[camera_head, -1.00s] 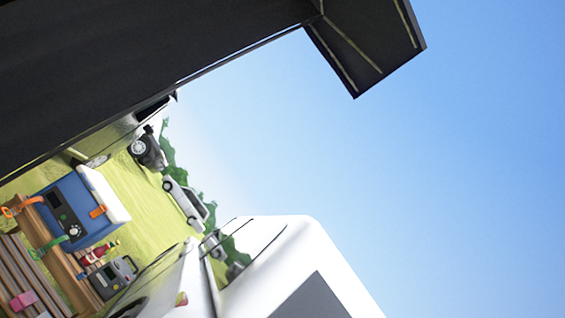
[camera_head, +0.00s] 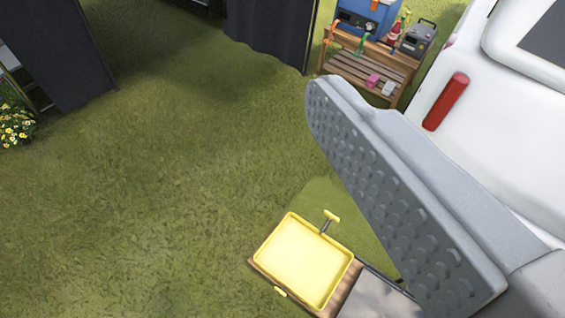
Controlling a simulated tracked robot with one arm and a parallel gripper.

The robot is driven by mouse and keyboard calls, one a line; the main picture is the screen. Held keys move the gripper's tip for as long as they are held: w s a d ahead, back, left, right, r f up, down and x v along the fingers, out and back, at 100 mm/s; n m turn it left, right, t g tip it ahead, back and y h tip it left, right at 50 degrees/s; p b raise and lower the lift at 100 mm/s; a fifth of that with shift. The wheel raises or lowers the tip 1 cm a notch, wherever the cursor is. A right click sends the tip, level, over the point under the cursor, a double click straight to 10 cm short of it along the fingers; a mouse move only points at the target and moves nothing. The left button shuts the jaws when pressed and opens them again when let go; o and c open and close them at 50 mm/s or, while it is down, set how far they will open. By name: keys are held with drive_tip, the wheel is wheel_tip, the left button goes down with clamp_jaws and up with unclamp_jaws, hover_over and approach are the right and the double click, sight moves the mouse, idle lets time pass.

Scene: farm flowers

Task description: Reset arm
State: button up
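One grey finger of my gripper (camera_head: 390,195) shows large at the right, reaching from the lower right corner up to the middle. Its dimpled inner pad faces left and is bare, with nothing against it. The other finger is out of view. The gripper stands open and empty.
A yellow tray (camera_head: 303,262) with small handles lies empty on a wooden board below. A slatted wooden stand (camera_head: 365,72) at the top holds a blue box (camera_head: 368,16), a grey device (camera_head: 417,38) and small items. A white vehicle (camera_head: 515,115) stands at the right.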

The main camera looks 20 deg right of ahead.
drive_tip(key=shift+s+a+r, duration=0.1)
drive_tip(key=shift+s+r, duration=0.25)
drive_tip(key=shift+s, duration=0.05)
wheel_tip(320, 180, up, 10)
drive_tip(key=p, duration=1)
drive_tip(key=shift+r, duration=0.1)
